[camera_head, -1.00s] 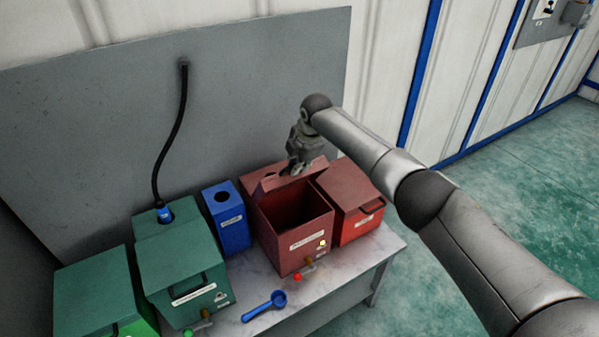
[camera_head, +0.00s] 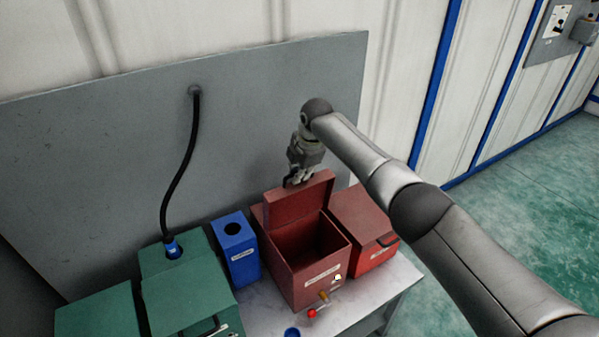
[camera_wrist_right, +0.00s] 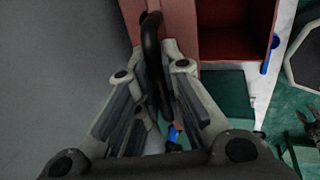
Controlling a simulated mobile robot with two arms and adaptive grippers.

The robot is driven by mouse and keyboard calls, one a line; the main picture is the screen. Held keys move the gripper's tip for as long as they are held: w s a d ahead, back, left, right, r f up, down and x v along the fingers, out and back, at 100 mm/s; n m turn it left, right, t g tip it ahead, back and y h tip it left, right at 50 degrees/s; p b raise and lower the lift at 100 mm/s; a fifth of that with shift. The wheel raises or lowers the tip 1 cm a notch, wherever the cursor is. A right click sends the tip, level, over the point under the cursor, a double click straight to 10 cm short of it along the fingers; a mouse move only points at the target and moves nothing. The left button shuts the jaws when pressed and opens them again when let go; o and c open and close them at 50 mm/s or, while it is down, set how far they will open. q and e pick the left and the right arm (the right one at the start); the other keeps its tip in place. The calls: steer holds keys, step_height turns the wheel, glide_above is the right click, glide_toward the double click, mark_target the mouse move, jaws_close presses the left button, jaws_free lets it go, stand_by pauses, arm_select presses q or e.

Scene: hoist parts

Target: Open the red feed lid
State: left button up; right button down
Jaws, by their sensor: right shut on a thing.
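The red feed box (camera_head: 318,270) stands open on the table, its dark inside showing. Its red lid (camera_head: 300,205) is raised at the back edge, standing roughly upright with its inner face towards the head camera. My right gripper (camera_head: 298,180) is at the top edge of the lid, partly behind it. In the right wrist view, the fingers of my right gripper (camera_wrist_right: 157,95) are shut around a black curved handle (camera_wrist_right: 151,50) on the red lid (camera_wrist_right: 180,25). The exact finger contact is dark there. My left gripper is not in view.
A lower red box (camera_head: 365,225) with a closed lid stands right of the feed box. A blue container (camera_head: 237,250) and green boxes (camera_head: 185,285) stand left. A black hose (camera_head: 180,170) runs to one green box. A grey panel (camera_head: 110,160) rises behind.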

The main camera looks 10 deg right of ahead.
stand_by(0.3)
steer(key=c, duration=1.5)
jaws_free()
steer(key=shift+w, duration=0.1)
steer(key=shift+c, duration=0.2)
steer(key=shift+r, duration=0.15)
steer(key=v, duration=1.1)
steer(key=shift+r, duration=0.35)
steer(key=shift+d, duration=0.1)
